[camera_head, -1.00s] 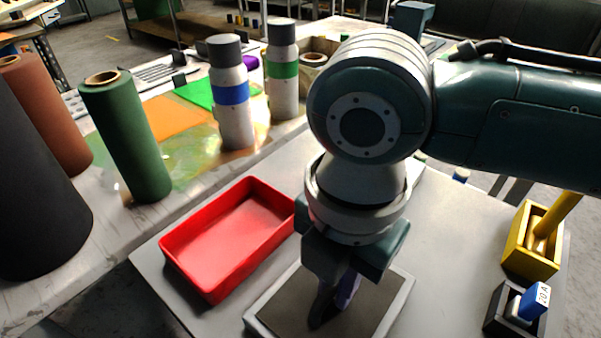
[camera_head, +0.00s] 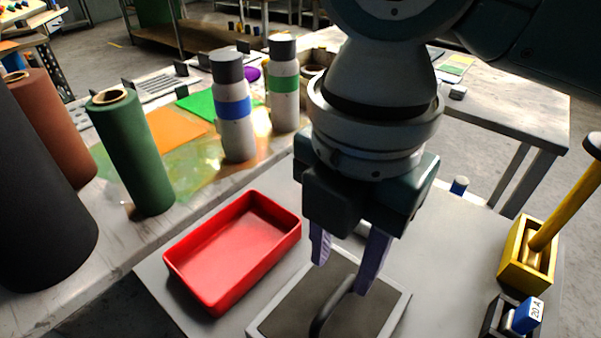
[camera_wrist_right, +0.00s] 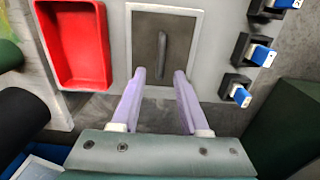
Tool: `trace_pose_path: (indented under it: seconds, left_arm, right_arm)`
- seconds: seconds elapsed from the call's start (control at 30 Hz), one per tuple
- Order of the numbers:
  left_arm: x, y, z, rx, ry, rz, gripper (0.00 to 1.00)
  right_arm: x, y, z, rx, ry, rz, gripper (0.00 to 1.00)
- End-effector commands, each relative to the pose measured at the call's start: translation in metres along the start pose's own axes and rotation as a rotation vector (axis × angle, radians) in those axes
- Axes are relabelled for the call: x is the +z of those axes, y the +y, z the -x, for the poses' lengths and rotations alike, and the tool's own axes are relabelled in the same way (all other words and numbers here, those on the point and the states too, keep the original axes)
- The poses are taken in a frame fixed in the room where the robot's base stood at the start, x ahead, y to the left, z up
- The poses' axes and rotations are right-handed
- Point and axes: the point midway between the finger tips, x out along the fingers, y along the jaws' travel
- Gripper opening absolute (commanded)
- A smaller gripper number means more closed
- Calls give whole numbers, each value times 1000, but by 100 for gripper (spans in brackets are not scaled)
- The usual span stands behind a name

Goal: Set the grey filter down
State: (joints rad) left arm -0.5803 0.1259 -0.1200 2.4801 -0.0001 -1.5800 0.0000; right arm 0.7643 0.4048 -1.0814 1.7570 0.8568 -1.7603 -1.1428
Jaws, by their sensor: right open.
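The grey filter (camera_head: 291,303) is a flat dark-grey panel in a pale frame with a dark curved handle (camera_head: 332,308). It lies flat on the grey tabletop, right of the red tray. It also shows in the right wrist view (camera_wrist_right: 145,50), with its handle upright in the picture. My right gripper (camera_head: 340,277) is open and empty above the filter. Its two purple fingers are apart, and in the wrist view (camera_wrist_right: 160,73) they point toward the handle without touching it. My left gripper is not in view.
The red tray (camera_head: 178,277) is empty beside the filter. A yellow holder (camera_head: 525,262) with a mallet and a blue-topped part (camera_head: 528,315) in a black holder stand at right. Tall rolls (camera_head: 135,155) and banded bottles (camera_head: 235,120) stand on the left table.

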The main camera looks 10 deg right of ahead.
Motion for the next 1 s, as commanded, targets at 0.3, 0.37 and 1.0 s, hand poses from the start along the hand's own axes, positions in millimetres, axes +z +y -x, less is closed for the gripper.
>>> trace_pose_path:
  seconds: [0.3, 0.37, 1.0]
  left_arm:
    - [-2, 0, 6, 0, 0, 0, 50]
    - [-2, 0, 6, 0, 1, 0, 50]
    - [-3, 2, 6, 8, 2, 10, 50]
  right_arm:
    - [0, 0, 39, -1, 0, -1, 44]
    - [0, 0, 40, -1, 0, -1, 44]
    - [-39, -58, -7, 276, 331, -1446, 44]
